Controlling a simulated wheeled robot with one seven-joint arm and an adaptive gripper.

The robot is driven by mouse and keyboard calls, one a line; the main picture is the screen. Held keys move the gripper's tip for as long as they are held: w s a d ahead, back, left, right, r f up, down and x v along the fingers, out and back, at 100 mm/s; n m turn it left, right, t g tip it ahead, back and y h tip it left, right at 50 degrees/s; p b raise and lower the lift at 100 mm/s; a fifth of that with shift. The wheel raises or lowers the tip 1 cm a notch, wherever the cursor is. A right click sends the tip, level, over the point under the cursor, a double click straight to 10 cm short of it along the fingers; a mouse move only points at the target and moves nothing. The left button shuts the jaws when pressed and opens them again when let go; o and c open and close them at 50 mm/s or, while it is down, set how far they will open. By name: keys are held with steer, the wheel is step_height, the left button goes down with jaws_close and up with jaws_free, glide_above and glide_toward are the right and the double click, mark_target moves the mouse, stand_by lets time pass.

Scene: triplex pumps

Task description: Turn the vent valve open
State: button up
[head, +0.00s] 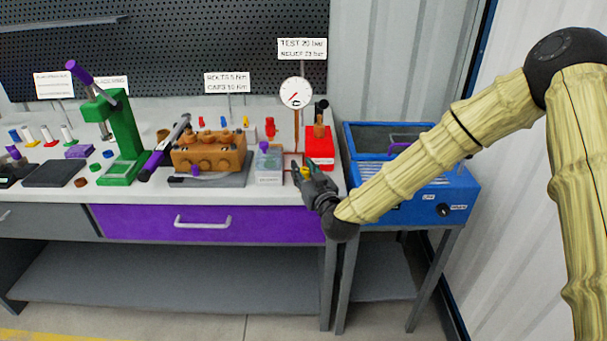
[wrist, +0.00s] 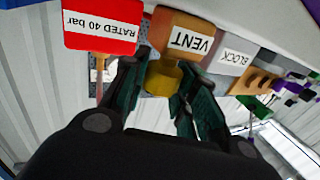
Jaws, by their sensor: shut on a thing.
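The vent valve shows in the wrist view, which is upside down, as a brown block with a white VENT label (wrist: 190,40) and a yellow knob (wrist: 163,78). My gripper (wrist: 160,72) has its dark green fingers on both sides of the yellow knob and is shut on it. In the head view my gripper (head: 309,179) reaches the bench's right front edge. The yellow knob (head: 305,172) shows there as a small patch, mostly hidden by the fingers. The knob's exact angle is hard to tell.
A red block (head: 319,148) labelled RATED 40 bar (wrist: 101,24) stands beside the valve. A pressure gauge (head: 295,93) rises behind. A pale block (head: 269,165) and brown pump block (head: 208,152) stand left; a blue machine (head: 425,180) is right.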

steer(key=shift+d+n+g+y+b, duration=0.1)
steer(key=shift+n+g+y+b, duration=0.55)
steer(key=shift+n+g+y, duration=0.5)
steer(key=shift+n+g+y+b, duration=0.6)
steer(key=shift+n+y, duration=0.35)
steer(key=shift+y, duration=0.6)
steer(key=shift+n+g+y, duration=0.25)
steer(key=shift+n+y, duration=0.05)
steer(key=shift+y, duration=0.1)
steer(key=o, duration=1.1)
steer(key=shift+c, duration=0.2)
steer(key=v, duration=1.2)
